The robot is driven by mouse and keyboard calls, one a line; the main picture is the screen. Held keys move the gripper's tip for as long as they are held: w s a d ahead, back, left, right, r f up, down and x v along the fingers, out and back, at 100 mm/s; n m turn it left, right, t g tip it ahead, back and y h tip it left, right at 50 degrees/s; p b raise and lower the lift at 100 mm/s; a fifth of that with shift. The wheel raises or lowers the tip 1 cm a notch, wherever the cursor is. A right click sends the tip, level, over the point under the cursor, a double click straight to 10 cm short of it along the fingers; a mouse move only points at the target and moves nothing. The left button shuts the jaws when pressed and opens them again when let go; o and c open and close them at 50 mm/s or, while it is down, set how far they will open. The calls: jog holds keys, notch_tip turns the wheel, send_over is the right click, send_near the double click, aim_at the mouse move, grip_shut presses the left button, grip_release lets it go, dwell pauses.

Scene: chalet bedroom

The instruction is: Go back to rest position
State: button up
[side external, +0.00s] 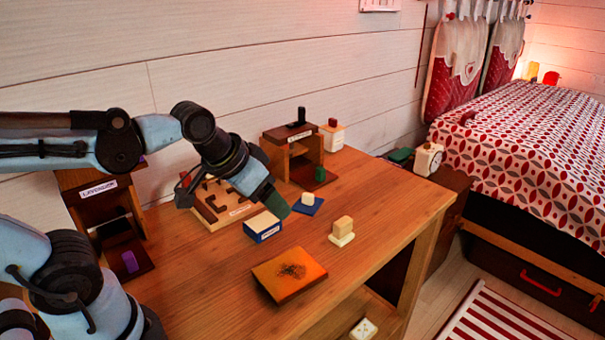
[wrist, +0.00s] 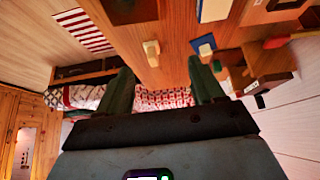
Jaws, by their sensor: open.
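My gripper (side external: 272,203) hangs over the wooden table in the side view, above the blue-and-cream box. In the wrist view its two green fingers (wrist: 160,72) are spread apart with nothing between them. My arm reaches in from the left, bent at the elbow. How high the fingertips are above the box is hard to tell.
The table (side external: 375,235) holds an orange plate (side external: 289,273), a cream block on a pale base (side external: 342,231), a blue-and-cream box (side external: 263,227), a blue tile (side external: 307,205) and a tray with dark shapes (side external: 215,204). Brown stands (side external: 291,152) (side external: 104,213) rise behind and left.

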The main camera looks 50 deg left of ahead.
jog(key=shift+s+a+f+t, duration=0.1)
jog(key=shift+s+f+t, duration=0.3)
jog(key=shift+s+f, duration=0.3)
jog(key=shift+s+r, duration=0.1)
jog(key=shift+c, duration=1.1)
